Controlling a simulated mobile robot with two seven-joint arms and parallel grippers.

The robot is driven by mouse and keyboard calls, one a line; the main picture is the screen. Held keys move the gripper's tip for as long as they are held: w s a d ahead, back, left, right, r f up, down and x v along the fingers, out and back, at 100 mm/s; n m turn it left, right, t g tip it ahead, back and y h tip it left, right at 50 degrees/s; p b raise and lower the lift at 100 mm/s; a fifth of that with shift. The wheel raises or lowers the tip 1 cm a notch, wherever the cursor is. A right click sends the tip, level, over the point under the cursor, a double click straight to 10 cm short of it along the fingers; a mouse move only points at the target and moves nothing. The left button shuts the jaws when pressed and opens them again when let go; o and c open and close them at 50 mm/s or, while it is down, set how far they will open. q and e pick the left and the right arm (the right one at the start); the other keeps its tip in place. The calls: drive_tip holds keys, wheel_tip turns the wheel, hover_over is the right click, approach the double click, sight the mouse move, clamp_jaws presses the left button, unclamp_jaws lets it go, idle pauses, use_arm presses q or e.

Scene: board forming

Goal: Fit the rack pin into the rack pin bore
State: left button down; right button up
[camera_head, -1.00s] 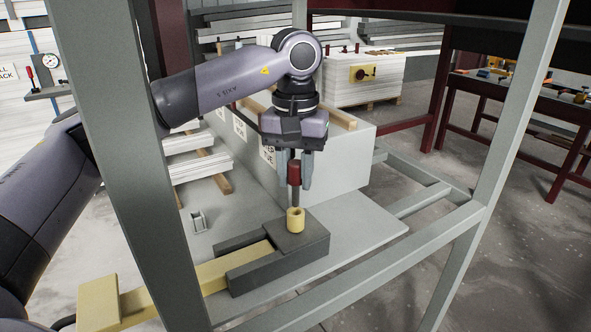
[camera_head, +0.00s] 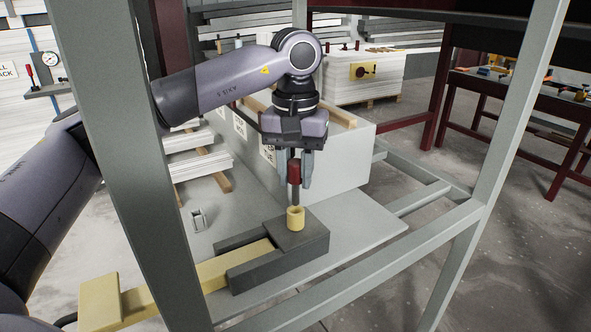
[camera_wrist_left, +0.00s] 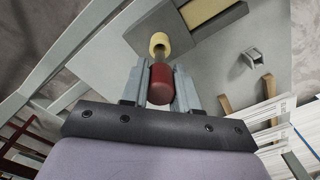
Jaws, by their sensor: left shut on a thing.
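My left gripper (camera_head: 294,172) points down and is shut on the red handle of the rack pin (camera_head: 294,174). The pin's dark metal shank hangs upright below the handle, its lower end at the mouth of the yellow collar (camera_head: 295,218). I cannot tell whether the tip is inside the collar or just above it. The collar stands on a dark grey block (camera_head: 310,240). In the left wrist view, the red handle (camera_wrist_left: 160,84) sits between the two fingers, with the yellow collar (camera_wrist_left: 160,43) beyond it. My right gripper is not in view.
A yellow bar (camera_head: 230,272) runs into the grey block from the left. A small metal bracket (camera_head: 198,219) sits on the light grey plate (camera_head: 370,235). Grey frame posts (camera_head: 510,130) stand in front on both sides. A pale box (camera_head: 345,165) stands close behind my gripper.

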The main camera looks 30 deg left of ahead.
sight(296, 203)
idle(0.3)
use_arm(q)
drive_tip(key=shift+f+b, duration=1.2)
drive_tip(key=shift+f, duration=1.15)
drive_tip(key=c, duration=0.8)
unclamp_jaws()
wheel_tip(296, 203, up, 7)
drive_tip(key=shift+r, duration=0.1)
drive_tip(key=shift+s+a, duration=0.1)
